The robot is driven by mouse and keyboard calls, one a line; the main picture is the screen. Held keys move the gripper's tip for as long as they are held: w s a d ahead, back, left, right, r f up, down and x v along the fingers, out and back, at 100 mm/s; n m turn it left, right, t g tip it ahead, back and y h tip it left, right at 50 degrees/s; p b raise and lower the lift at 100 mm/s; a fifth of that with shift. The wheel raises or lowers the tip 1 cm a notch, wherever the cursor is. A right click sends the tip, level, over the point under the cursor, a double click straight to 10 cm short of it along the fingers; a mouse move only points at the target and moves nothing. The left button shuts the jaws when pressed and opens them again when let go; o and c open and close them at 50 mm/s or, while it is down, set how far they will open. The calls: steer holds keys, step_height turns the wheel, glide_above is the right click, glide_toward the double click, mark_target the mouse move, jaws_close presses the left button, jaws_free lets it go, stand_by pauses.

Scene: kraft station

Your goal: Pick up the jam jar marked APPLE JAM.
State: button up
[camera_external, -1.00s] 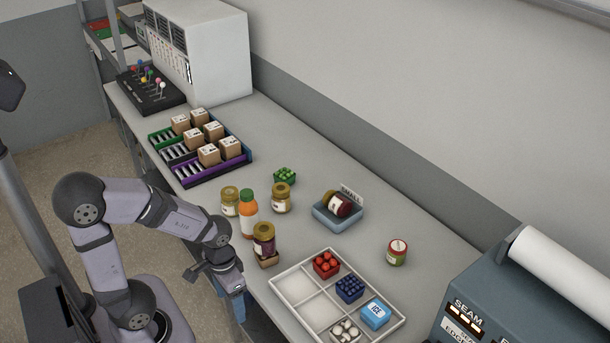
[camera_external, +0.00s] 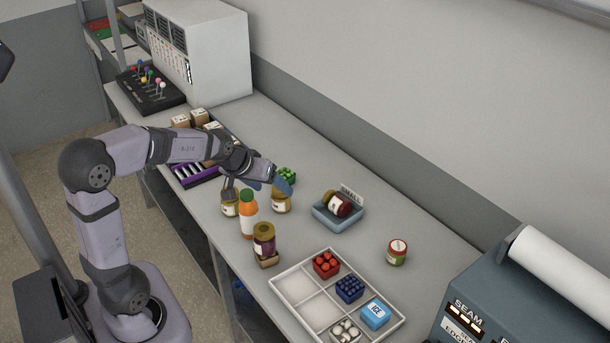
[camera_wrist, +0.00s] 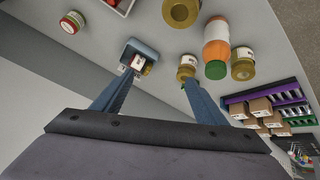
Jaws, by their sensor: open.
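Several jam jars stand on the grey bench, and their label words are too small to read, so I cannot tell which is APPLE JAM. One gold-lidded jar (camera_external: 281,204) stands just below my gripper (camera_external: 270,186); it also shows beside the right fingertip in the wrist view (camera_wrist: 187,70). Another gold-lidded jar (camera_external: 230,208) stands left of the orange bottle. A dark jar (camera_external: 264,243) stands on a small cardboard block. A jar (camera_external: 337,205) lies in a blue bin. A small jar (camera_external: 397,255) stands alone at right. My gripper's blue fingers (camera_wrist: 157,82) are apart and empty.
The orange bottle (camera_external: 248,218) with a green cap stands close to the jars. The blue bin (camera_external: 325,220) bears a SMALL sign. A white divided tray (camera_external: 293,287) lies in front. Bench around the small right jar is clear.

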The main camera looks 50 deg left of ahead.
steer(key=w+a+r+n+t+y+p, duration=0.1)
steer(key=w+a+r+t+y+p, duration=0.15)
steer(key=a+r, duration=0.7)
steer(key=w+a+r+n+t+y+p, duration=0.15)
steer(key=a+r+y, duration=0.25)
steer(key=a+r, duration=0.55)
steer(key=m+g+y+b, duration=0.85)
steer(key=m+b, duration=1.25)
steer(key=m, duration=0.7)
glide_above(281, 198)
steer(key=w+a, duration=0.1)
steer(key=a, duration=0.2)
steer(key=shift+y, duration=0.4)
steer(key=f, duration=2.8)
steer(key=shift+w+a+f, duration=0.15)
steer(key=shift+a+f, duration=0.05)
steer(key=shift+f, duration=0.15)
steer(key=shift+w+d+r, duration=0.1)
steer(key=shift+d+r, duration=0.15)
steer(key=shift+r, duration=0.1)
steer(key=shift+f, duration=1.4)
step_height(281, 198, down, 4)
steer(key=shift+a+f+p, duration=0.15)
steer(key=shift+f+p, duration=0.05)
steer(key=shift+p, duration=0.45)
steer(key=shift+w+a+r, duration=0.1)
steer(key=shift+w+a, duration=0.05)
steer(key=shift+a, duration=1.2)
